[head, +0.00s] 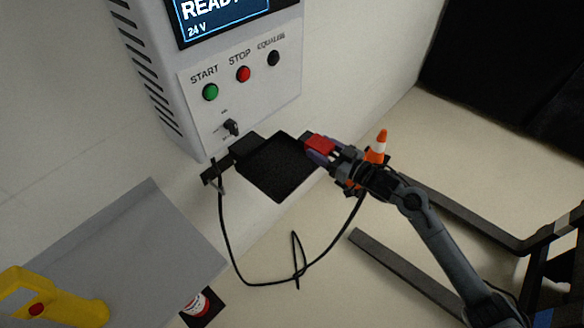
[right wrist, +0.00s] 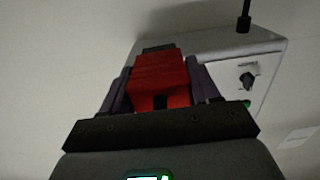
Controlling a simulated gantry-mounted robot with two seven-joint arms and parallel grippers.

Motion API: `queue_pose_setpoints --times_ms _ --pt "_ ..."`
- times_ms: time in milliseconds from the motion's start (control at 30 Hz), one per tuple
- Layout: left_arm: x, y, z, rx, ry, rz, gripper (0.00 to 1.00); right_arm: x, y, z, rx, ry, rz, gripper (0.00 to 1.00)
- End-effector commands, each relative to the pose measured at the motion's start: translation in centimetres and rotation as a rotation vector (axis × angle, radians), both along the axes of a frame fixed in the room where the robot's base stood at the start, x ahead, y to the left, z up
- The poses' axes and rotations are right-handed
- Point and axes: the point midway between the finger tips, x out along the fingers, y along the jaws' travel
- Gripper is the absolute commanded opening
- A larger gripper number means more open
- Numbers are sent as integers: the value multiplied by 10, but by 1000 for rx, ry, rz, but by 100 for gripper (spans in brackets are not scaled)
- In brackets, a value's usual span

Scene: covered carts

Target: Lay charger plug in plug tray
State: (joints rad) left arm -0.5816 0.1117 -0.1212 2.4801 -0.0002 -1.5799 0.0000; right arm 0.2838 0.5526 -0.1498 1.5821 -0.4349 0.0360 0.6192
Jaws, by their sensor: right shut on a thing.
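The red charger plug (head: 319,142) is in my right gripper (head: 322,149), at the right corner of the black plug tray (head: 279,172) in the head view. The tray sticks out below the charger cabinet's front and looks empty. Whether the plug touches the tray cannot be told. In the right wrist view the plug (right wrist: 160,78) sits between the two dark fingers of the gripper (right wrist: 158,88), which are shut on its sides. A black cable (head: 262,283) loops below the tray, between the cabinet and my right arm. My left gripper is not in view.
The charger cabinet (head: 158,62) with green, red and black buttons stands behind the tray. An orange-white cone (head: 377,145) shows just behind my right gripper. Dark forks (head: 405,268) lie at the lower right. A grey surface (head: 125,245) with a yellow-handled object (head: 62,304) is lower left.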

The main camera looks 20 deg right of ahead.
Motion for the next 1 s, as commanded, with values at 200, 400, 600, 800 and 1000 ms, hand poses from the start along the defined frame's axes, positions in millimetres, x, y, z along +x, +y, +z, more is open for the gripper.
queue_pose_setpoints --times_ms 200,400,600,800,1000 --pt "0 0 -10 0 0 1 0 14 43 -26 4 -3 1 12" --pt "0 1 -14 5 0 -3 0 21 65 -40 2 -3 -1 12" --pt "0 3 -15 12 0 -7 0 23 70 -45 1 -3 -1 12" --pt "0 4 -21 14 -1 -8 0 23 70 -66 0 -1 -2 12" --pt "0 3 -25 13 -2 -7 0 22 70 -83 1 -3 -1 12"
